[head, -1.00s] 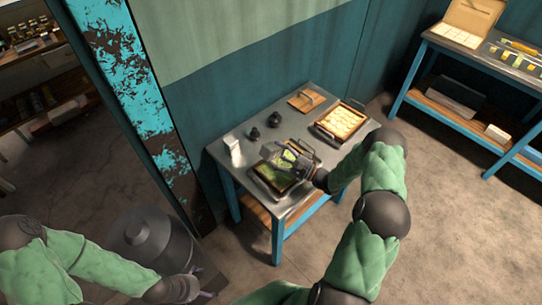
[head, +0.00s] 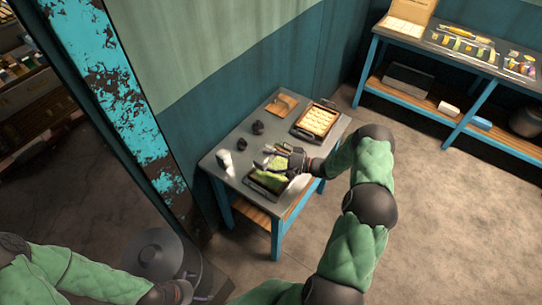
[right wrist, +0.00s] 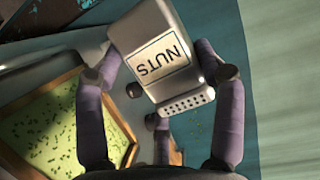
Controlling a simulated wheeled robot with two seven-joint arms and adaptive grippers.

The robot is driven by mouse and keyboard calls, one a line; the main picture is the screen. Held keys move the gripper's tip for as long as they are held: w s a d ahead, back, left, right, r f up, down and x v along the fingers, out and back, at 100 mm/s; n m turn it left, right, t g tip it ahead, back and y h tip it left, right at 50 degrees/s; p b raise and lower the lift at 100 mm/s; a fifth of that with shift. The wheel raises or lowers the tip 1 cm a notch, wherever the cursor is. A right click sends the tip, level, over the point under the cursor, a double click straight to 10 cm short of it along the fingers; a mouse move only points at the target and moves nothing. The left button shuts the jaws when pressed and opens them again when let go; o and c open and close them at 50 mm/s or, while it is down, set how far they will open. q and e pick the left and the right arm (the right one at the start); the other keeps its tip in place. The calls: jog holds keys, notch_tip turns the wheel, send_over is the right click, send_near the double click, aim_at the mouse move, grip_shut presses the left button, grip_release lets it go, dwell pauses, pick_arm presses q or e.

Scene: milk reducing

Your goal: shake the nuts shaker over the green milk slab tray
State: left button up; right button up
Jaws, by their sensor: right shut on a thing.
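The nuts shaker (right wrist: 165,62) is a grey box with a white "NUTS" label, upside down in the right wrist view. Its perforated end points to the lower right. My right gripper (right wrist: 165,85) is shut on it, with purple-grey fingers on both sides. In the head view my right gripper (head: 284,155) is above the green milk slab tray (head: 252,186) and partly covers it. The green slab (right wrist: 42,125), in its wooden-edged tray, is dotted with small dark bits in the right wrist view. My left gripper (head: 198,297) is at the bottom edge, mostly hidden.
On the same blue-legged table (head: 212,161) are a tray of cream pieces (head: 316,121), a wooden board (head: 281,104), two small dark items (head: 257,127) and a white container (head: 224,159). Another laden bench (head: 430,42) stands at the upper right.

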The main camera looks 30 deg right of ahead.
aim_at(267, 156)
jog(key=r+n+h+p, duration=0.1)
jog(key=n, duration=0.1)
jog(key=r+n+p, duration=0.2)
jog(key=shift+s+a+g+h, duration=0.15)
jog(key=shift+a+g+h, duration=0.15)
jog(key=shift+a+h, duration=0.1)
jog(key=shift+a+r+n+h+p, duration=0.15)
jog(key=shift+r+n+h+p, duration=0.3)
jog(key=shift+n, duration=0.35)
jog(key=shift+s+a+r+n+h, duration=0.1)
jog(key=shift+r+n+h, duration=0.15)
jog(key=shift+r+n, duration=0.4)
jog(key=shift+a+r+n+h, duration=0.15)
jog(key=shift+r+n+h, duration=0.2)
jog(key=shift+n, duration=0.5)
jog(key=shift+s+a+r+n+h+b, duration=0.15)
jog(key=shift+r+n+h+b, duration=0.2)
jog(key=shift+n+h, duration=0.3)
pick_arm(q)
jog(key=shift+r+b, duration=0.6)
jog(key=shift+b, duration=0.75)
pick_arm(e)
jog(key=shift+s+a+r+n+h, duration=0.15)
jog(key=shift+r+n+h, duration=0.2)
jog(key=shift+r+n, duration=0.3)
jog(key=shift+w+a+r+n+h, duration=0.1)
jog(key=shift+r+n+h, duration=0.3)
jog(key=shift+n, duration=0.4)
jog(key=shift+a, duration=0.1)
